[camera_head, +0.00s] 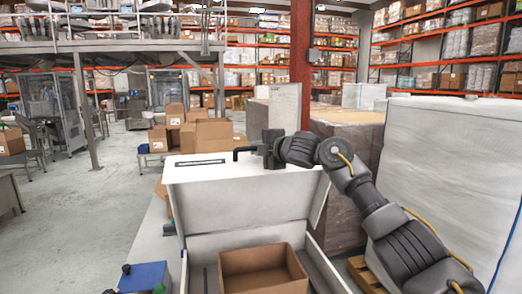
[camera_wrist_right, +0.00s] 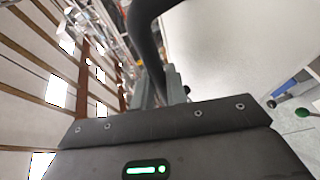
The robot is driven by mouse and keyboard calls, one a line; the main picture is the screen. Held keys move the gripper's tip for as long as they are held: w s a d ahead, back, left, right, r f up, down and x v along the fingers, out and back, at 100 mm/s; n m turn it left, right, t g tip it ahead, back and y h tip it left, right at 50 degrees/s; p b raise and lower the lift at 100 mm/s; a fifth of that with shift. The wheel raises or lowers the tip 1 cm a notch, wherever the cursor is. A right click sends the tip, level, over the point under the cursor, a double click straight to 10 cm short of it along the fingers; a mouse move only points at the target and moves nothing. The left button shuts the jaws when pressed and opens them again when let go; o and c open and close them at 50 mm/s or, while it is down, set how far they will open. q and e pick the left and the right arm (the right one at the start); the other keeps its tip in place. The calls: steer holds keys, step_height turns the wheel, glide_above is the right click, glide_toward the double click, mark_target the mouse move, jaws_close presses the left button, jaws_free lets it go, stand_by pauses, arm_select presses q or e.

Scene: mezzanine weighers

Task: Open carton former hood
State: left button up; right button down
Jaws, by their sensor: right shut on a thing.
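The carton former hood (camera_head: 240,200) is a white lid standing raised and tilted over the white machine body (camera_head: 205,245). An open brown carton (camera_head: 262,262) shows inside the body below it. My right gripper (camera_head: 268,150) is at the hood's top edge, shut on the dark bent handle (camera_head: 243,151). In the right wrist view the handle (camera_wrist_right: 145,35) curves up from between the fingers (camera_wrist_right: 160,92), with the white hood panel (camera_wrist_right: 225,50) beside it. My left gripper is not in view.
Wrapped pallet loads (camera_head: 455,160) stand close on the right, near my right arm. Stacked cartons (camera_head: 190,132) and a red column (camera_head: 299,70) stand behind. The floor at left (camera_head: 90,210) is mostly clear.

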steer(key=shift+f, duration=0.15)
steer(key=c, duration=1.6)
jaws_free()
steer(key=shift+o, duration=1)
steer(key=shift+w+a, duration=0.1)
